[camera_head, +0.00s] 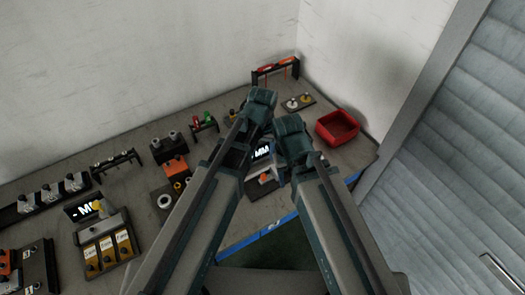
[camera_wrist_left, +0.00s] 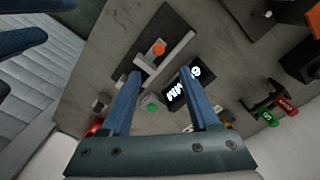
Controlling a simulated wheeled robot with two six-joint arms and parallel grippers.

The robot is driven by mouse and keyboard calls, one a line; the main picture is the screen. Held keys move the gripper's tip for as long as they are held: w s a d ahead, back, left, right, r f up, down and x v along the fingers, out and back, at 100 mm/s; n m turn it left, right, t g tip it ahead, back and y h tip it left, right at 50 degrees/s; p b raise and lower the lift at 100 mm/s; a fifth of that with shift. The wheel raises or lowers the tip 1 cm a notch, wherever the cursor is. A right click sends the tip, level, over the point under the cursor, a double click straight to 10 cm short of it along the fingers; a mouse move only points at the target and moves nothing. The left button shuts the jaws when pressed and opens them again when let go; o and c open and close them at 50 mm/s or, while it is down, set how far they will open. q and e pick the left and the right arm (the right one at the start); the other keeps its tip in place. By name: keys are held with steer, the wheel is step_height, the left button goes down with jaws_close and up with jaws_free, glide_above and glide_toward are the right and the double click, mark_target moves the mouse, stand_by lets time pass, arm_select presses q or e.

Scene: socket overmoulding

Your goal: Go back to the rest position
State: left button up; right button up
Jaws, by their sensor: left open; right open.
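My left arm (camera_head: 205,205) comes in from the left in the head view and reaches over the bench. Its jaws are hidden there behind the arm. In the left wrist view my left gripper (camera_wrist_left: 160,73) has its two blue fingers apart, with nothing between them, above the bench. My right arm (camera_head: 335,215) stands close beside the left one, and its jaws are hidden in the head view. Two blue fingers, which look like my right gripper (camera_wrist_left: 60,20), show apart at the upper left of the left wrist view, with nothing seen between them.
The bench (camera_head: 215,115) carries a red bin (camera_head: 337,127), a rack with orange-handled tools (camera_head: 275,71), a display station (camera_head: 100,240) and several small fixtures. Light walls stand behind it. A small display (camera_head: 262,152) shows between my arms, which are close together.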

arm_select(q)
steer(key=s+a+f+m+y+b, duration=0.1)
steer(key=s+a+f+b, duration=0.1)
steer(key=s, duration=0.7)
steer(key=shift+s+a+f+m+b, duration=0.3)
steer(key=shift+s+a+f+b, duration=0.1)
steer(key=shift+a, duration=0.25)
